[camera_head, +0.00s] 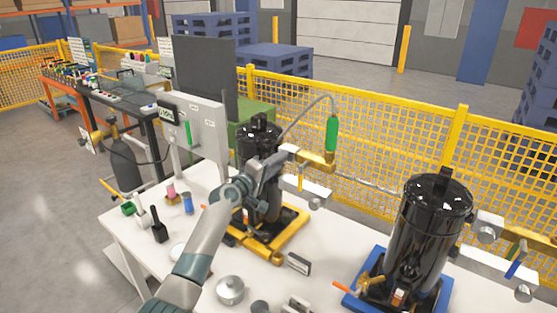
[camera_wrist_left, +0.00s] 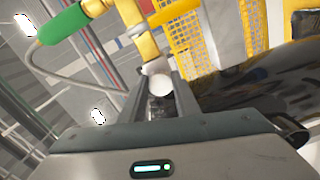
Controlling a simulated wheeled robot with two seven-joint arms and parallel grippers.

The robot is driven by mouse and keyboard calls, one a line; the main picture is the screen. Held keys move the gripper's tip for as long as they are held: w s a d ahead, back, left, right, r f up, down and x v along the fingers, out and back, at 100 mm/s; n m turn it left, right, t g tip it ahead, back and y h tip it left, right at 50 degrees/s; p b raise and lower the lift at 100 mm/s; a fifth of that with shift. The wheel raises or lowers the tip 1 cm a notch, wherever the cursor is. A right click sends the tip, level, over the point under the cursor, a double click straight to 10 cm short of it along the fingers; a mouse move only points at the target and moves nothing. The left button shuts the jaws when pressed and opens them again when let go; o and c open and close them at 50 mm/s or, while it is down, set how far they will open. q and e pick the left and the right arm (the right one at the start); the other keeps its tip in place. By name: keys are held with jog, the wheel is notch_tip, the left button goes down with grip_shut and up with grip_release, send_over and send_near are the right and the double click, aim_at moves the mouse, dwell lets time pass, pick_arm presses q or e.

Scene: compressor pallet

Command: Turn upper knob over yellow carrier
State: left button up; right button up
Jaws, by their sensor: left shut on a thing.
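A black compressor (camera_head: 259,146) stands upright on the yellow carrier (camera_head: 264,247) on the white table. My left gripper (camera_head: 287,157) reaches across the compressor's upper part to the brass fitting (camera_head: 318,160) on its right side. In the left wrist view, my left gripper (camera_wrist_left: 162,92) has its two fingers shut on a pale round knob (camera_wrist_left: 160,84) under the yellow fitting (camera_wrist_left: 137,28). In the head view the gripper and fitting mostly hide this knob. A lower valve with a grey round end (camera_head: 315,203) sits below. My right gripper is not in view.
A green-handled hose (camera_head: 331,133) rises from the fitting. A second black compressor (camera_head: 429,231) stands on a blue carrier (camera_head: 444,298) at the right. A grey panel (camera_head: 208,125) stands behind left. Small parts, including a silver pot (camera_head: 230,290), lie along the table front.

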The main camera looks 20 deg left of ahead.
pick_arm(q)
jog(key=n+p, duration=0.6)
jog(key=n, duration=0.5)
jog(key=shift+r+n, duration=0.1)
jog(key=shift+n, duration=0.3)
jog(key=shift+a, duration=0.1)
jog(key=o, duration=1)
jog(key=shift+o, duration=0.2)
jog(key=b+v, duration=0.3)
jog(key=v, duration=1.4)
jog(key=shift+s, duration=0.2)
jog(key=shift+a, duration=0.1)
